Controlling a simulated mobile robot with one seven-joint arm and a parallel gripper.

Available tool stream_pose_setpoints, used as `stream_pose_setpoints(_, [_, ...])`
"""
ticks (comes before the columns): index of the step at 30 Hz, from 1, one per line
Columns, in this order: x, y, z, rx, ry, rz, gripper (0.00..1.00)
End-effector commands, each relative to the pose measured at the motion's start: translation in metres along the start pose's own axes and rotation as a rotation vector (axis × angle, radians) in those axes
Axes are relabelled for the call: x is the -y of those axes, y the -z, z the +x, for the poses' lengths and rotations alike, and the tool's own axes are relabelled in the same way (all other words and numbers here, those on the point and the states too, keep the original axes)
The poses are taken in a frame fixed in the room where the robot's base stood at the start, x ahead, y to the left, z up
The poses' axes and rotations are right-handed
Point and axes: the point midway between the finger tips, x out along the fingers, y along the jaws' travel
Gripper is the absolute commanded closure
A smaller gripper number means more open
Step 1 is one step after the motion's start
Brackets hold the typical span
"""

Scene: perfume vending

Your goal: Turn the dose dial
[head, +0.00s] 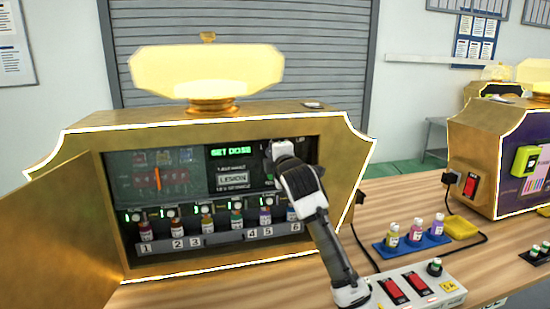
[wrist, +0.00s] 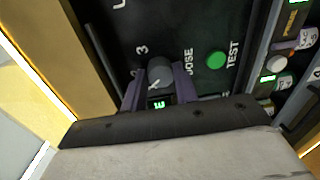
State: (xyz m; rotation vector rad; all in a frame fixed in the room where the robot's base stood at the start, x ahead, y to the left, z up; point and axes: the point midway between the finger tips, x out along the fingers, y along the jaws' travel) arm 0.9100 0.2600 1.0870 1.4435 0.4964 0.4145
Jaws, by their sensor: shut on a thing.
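The dose dial (wrist: 160,75) is a grey round knob on the dark panel, next to the word DOSE and printed numbers, in the wrist view. My gripper (wrist: 160,88) has its two purple fingers on either side of the knob, shut on it. A small green digit display (wrist: 158,103) shows between the fingers. In the head view my gripper (head: 278,152) reaches into the right part of the open gold machine (head: 345,150) and hides the dial.
A green TEST button (wrist: 216,59) sits close beside the dial. Several small bottles (head: 207,222) stand in numbered slots below the panel. The open door (head: 65,240) is at left. A switch box (head: 415,290) and a blue bottle tray (head: 412,243) lie on the table at right.

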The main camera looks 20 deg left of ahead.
Motion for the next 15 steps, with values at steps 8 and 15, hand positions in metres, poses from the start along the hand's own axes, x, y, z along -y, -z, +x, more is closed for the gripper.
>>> stream_pose_setpoints(8, [0.001,0.0002,-0.0001,0.016,0.002,-0.224,0.93])
stream_pose_setpoints(15, [0.0015,0.0007,0.0001,0.025,0.003,-0.354,0.93])
